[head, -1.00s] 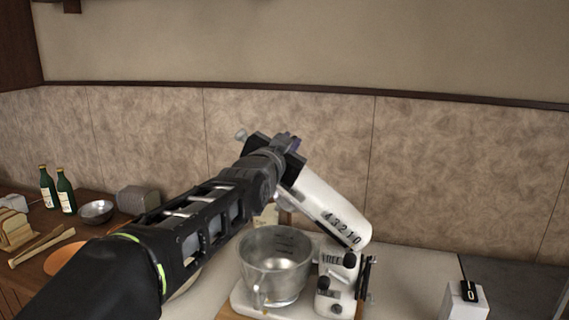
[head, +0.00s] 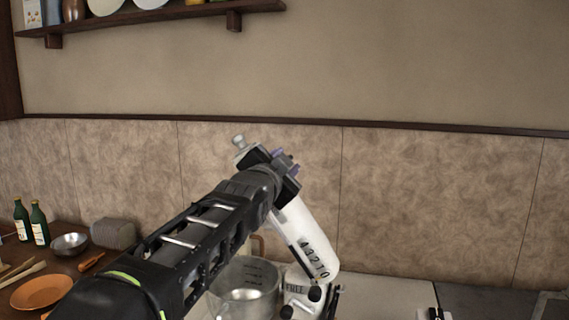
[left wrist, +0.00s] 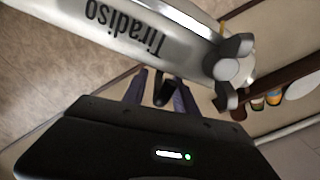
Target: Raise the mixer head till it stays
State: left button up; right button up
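The white stand mixer's head (head: 306,236) is tilted steeply up, its silver knob end (head: 239,143) highest, at upper left. Its base (head: 297,288) and the metal bowl (head: 247,288) are at the bottom, partly cut off or behind my arm. My left gripper (head: 284,163) is at the raised end of the head. In the left wrist view the head (left wrist: 135,30) crosses the top, with its silver knob (left wrist: 228,69) at right. The left fingers (left wrist: 161,95) are apart near the head's edge, a dark piece between them; whether they touch it is unclear. My right gripper is not in view.
A wall shelf (head: 150,22) with dishes is high at left, above my arm. Green bottles (head: 38,224), a small metal bowl (head: 70,243) and an orange plate (head: 42,291) are on the left counter. The wall right of the mixer is bare.

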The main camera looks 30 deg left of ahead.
pick_arm(q)
jog(key=shift+s+d+f+b, duration=0.1)
jog(key=shift+s+d+b, duration=0.1)
jog(key=shift+s+b, duration=0.15)
jog(key=b+v, duration=0.2)
jog(key=v, duration=0.5)
jog(key=shift+a, duration=0.1)
dwell(0.3)
